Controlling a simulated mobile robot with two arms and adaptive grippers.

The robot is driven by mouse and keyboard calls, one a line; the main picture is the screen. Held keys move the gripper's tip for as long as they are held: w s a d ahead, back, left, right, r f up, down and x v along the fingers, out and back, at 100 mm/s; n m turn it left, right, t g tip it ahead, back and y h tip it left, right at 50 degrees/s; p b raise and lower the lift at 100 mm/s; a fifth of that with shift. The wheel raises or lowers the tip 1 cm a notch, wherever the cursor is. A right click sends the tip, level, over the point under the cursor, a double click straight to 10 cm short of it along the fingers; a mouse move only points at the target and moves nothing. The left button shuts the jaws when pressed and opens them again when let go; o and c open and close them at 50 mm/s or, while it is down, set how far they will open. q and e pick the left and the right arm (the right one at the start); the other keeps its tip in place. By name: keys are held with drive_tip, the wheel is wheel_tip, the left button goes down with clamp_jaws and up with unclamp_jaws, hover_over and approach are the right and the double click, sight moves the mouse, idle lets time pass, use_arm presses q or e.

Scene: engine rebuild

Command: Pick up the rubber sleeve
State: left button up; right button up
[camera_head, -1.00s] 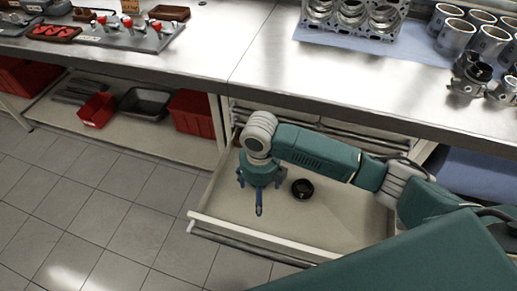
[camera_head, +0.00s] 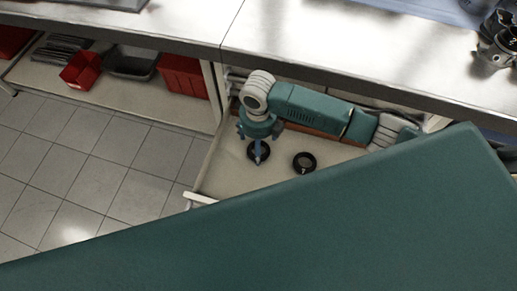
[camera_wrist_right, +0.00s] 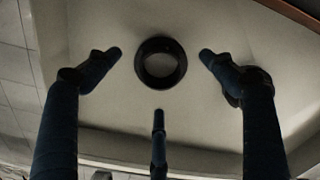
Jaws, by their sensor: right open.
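A black ring, which looks like the rubber sleeve (camera_head: 266,153), lies flat in the open drawer (camera_head: 225,178). In the right wrist view the ring (camera_wrist_right: 160,82) lies on the pale drawer floor, ahead of the fingertips. My right gripper (camera_head: 257,155) points down over this ring in the head view, with one finger crossing it. In the wrist view its three fingers (camera_wrist_right: 160,75) are spread wide around the ring and hold nothing. I cannot tell the exact height gap. My left gripper is not in view.
A second dark ring (camera_head: 296,163) lies in the drawer to the right of my right gripper. The steel bench (camera_head: 300,50) overhangs behind the drawer. Red bins (camera_head: 183,77) and a grey tray (camera_head: 130,60) stand on a lower shelf at left.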

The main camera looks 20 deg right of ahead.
sight(265, 156)
drive_tip(key=f, duration=0.3)
drive_tip(key=shift+s+d+f, duration=0.15)
drive_tip(key=shift+s+f, duration=0.15)
drive_tip(key=shift+f, duration=0.2)
drive_tip(key=shift+w, duration=0.1)
drive_tip(key=shift+c, duration=1)
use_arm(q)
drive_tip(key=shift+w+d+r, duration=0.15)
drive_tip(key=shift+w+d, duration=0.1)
use_arm(e)
drive_tip(key=c, duration=1.1)
drive_tip(key=shift+o, duration=0.2)
